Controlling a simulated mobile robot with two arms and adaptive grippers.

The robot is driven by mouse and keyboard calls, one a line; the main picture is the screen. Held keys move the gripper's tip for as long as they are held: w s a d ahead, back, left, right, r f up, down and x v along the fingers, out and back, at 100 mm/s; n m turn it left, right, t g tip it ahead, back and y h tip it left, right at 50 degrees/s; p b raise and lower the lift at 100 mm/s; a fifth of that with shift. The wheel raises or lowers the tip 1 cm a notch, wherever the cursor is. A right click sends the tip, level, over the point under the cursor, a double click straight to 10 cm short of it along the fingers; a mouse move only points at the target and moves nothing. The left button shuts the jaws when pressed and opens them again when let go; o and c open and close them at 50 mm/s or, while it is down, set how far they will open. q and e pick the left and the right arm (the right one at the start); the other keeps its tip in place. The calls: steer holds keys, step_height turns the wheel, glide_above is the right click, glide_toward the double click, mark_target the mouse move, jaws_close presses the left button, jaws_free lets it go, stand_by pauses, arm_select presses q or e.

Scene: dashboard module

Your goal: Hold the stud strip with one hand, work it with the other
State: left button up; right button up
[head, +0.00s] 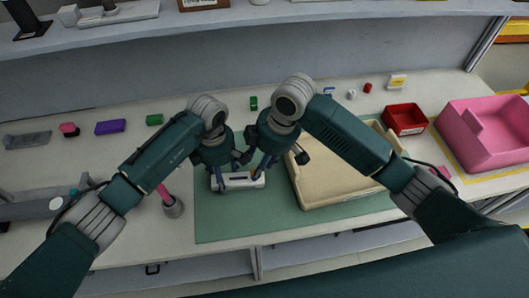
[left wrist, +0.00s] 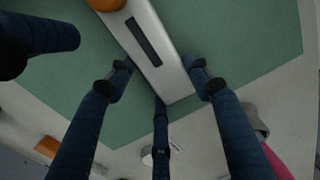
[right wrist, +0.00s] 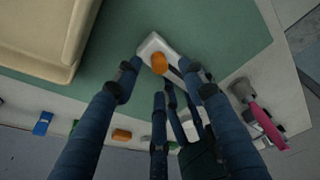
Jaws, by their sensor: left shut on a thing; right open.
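The stud strip (head: 240,181) is a white block with a dark slot, lying on the green mat (head: 225,222). My left gripper (head: 228,172) is shut on it; in the left wrist view the fingers (left wrist: 160,80) sit on both sides of the strip (left wrist: 165,70). An orange knob (left wrist: 106,4) stands at the strip's far end there. My right gripper (head: 272,168) is open above the strip's right end. In the right wrist view its fingers (right wrist: 163,75) are spread around the orange knob (right wrist: 159,64) on the strip (right wrist: 150,44); contact cannot be told.
A beige tray (head: 300,190) stands just right of the strip. A red bin (head: 404,119) and a pink bin (head: 490,130) are farther right. Small coloured blocks lie along the back.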

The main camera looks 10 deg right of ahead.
steer(key=shift+x, duration=2.15)
jaws_close()
steer(key=shift+r, duration=3)
arm_select(q)
steer(key=o, duration=1.6)
